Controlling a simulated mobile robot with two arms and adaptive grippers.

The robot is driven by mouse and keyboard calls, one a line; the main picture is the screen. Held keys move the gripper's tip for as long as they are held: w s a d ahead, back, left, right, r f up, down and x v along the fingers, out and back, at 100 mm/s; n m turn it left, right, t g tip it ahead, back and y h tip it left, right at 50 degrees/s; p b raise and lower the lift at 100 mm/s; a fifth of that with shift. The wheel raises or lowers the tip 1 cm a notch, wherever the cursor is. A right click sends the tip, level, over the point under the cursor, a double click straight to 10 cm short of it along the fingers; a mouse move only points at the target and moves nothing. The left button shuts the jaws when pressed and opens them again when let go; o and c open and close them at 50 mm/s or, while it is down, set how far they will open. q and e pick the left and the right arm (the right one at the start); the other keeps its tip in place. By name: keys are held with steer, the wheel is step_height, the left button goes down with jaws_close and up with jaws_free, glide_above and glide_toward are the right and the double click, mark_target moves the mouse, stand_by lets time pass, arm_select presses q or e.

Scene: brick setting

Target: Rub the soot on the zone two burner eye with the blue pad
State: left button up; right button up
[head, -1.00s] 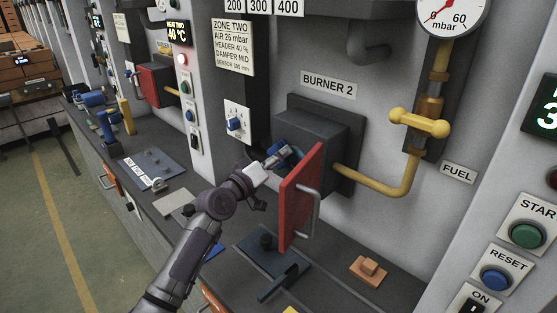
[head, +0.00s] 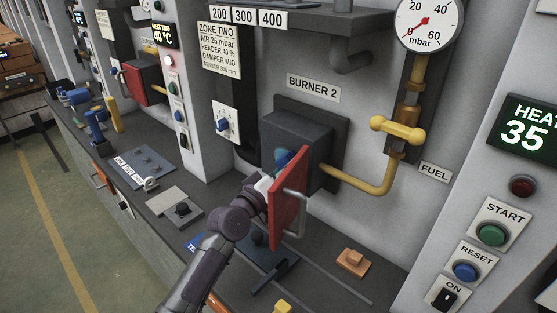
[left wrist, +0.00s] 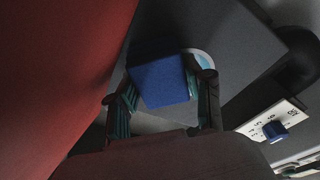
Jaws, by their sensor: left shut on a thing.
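The burner 2 housing (head: 312,135) is a dark box on the wall with its red door (head: 287,200) swung open. My left gripper (left wrist: 166,92) is shut on the blue pad (left wrist: 160,80), inside the opening behind the door; in the head view the door hides its fingertips. In the left wrist view the pad is in front of a pale blue round eye (left wrist: 204,58), covering most of it. I cannot tell whether the pad touches the eye, and no soot can be made out. The zone two sign (head: 218,50) is above left. My right gripper is not in view.
The red door is close beside my left gripper, also in the left wrist view (left wrist: 60,70). A yellow fuel pipe (head: 365,188) runs right of the housing. A blue-knobbed switch (head: 225,124) is to the left. An orange block (head: 352,262) lies on the bench below.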

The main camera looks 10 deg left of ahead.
mark_target(276, 163)
arm_select(q)
steer(key=shift+d, duration=0.1)
steer(key=shift+w+a+f+b, duration=0.15)
steer(key=shift+w+a+b, duration=0.15)
steer(key=shift+a+b, duration=0.4)
steer(key=shift+w+a+b, duration=0.45)
steer(key=shift+a+b, duration=0.1)
steer(key=shift+b, duration=0.2)
steer(key=shift+w+a, duration=0.25)
steer(key=shift+a, duration=0.1)
steer(key=a+b, duration=0.1)
steer(key=w+a+b, duration=0.1)
steer(key=b, duration=0.1)
steer(key=shift+w+a+f, duration=0.15)
steer(key=shift+w+a, duration=0.1)
steer(key=shift+w, duration=0.05)
steer(key=shift+w+a+r+b, duration=0.2)
steer(key=shift+a+b, duration=0.15)
steer(key=shift+s+r, duration=0.1)
